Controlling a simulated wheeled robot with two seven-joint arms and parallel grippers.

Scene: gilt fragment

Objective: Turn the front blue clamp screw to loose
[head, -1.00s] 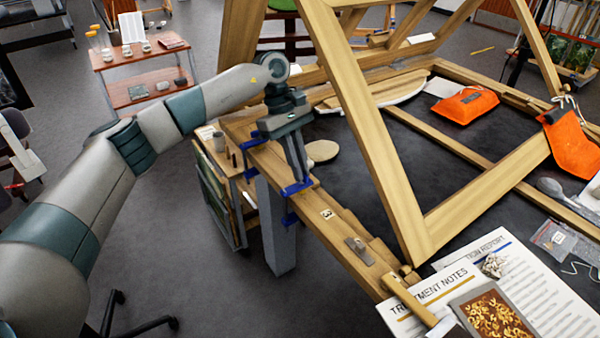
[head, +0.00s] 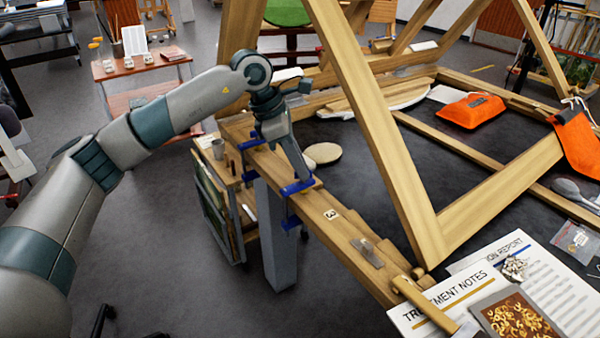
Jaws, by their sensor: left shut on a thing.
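The front blue clamp (head: 296,188) grips the edge of the long wooden beam (head: 325,212), with its lower part showing below the beam. My left gripper (head: 302,175) reaches down onto this clamp from above and is shut at its top. The fingertips cover the top of the clamp screw, so its exact angle is hidden. A second blue clamp (head: 250,143) sits farther back on the same beam, apart from the gripper. My right gripper is not in view.
Slanted wooden frame bars (head: 385,130) rise just right of my left gripper. A round tan pad (head: 322,153) lies close by on the dark surface. Treatment notes (head: 455,300) and an orange pouch (head: 471,110) lie to the right. A grey post (head: 277,235) stands under the beam.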

